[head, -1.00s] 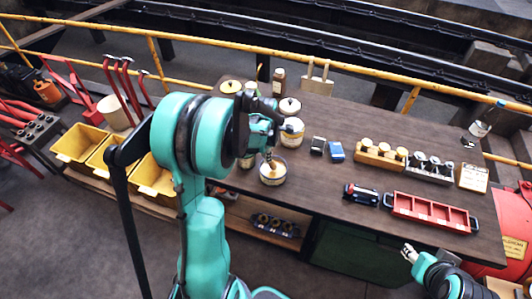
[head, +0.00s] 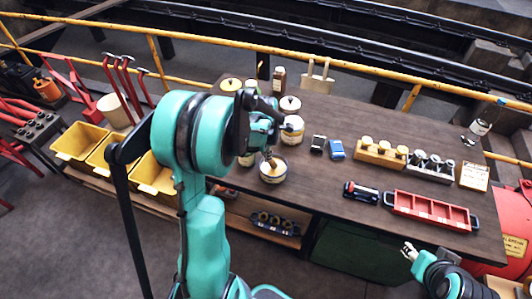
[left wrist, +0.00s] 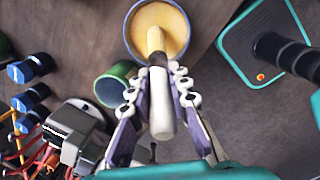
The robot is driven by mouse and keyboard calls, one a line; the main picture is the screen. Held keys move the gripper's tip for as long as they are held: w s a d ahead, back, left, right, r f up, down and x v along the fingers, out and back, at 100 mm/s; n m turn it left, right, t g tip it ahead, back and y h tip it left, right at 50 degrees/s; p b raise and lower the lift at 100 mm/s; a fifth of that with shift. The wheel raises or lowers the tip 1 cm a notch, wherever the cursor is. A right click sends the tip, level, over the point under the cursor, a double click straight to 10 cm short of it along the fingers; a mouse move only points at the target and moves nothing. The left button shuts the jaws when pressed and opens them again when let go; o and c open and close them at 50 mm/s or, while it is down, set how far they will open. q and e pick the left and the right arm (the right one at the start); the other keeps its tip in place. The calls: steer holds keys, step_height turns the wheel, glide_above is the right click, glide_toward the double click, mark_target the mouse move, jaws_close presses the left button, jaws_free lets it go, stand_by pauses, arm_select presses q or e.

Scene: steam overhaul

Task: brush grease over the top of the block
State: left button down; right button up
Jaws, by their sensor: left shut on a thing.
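My left gripper (head: 268,138) is shut on a brush (head: 270,158) over the front left part of the workbench (head: 310,190). In the left wrist view the pale brush handle (left wrist: 160,118) lies between the gripper's fingers (left wrist: 158,78). The brush's far end reaches into an open round tin (left wrist: 160,8) with yellowish contents. The tin (head: 272,176) stands near the bench's front edge. A small blue block (head: 336,150) and a dark, pale-topped one (head: 318,145) sit right of it; I cannot tell which block is meant. My right gripper (head: 409,250) is small, off the bench front; its opening is unclear.
A red tray (head: 432,210), a wooden rack with round tops (head: 380,155) and a dark blue-red tool (head: 361,193) lie to the right. Jars (head: 292,130) stand close behind the left gripper. Yellow bins (head: 80,143) are at left. The bench middle is clear.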

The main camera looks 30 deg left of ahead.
arm_select(q)
steer(key=shift+f+b, duration=0.4)
steer(key=shift+f, duration=0.05)
stand_by(0.3)
stand_by(1.3)
steer(key=shift+r+p, duration=0.3)
steer(key=shift+r, duration=0.3)
steer(key=shift+r+p, duration=1.9)
steer(key=shift+r, duration=1)
steer(key=shift+f, duration=0.1)
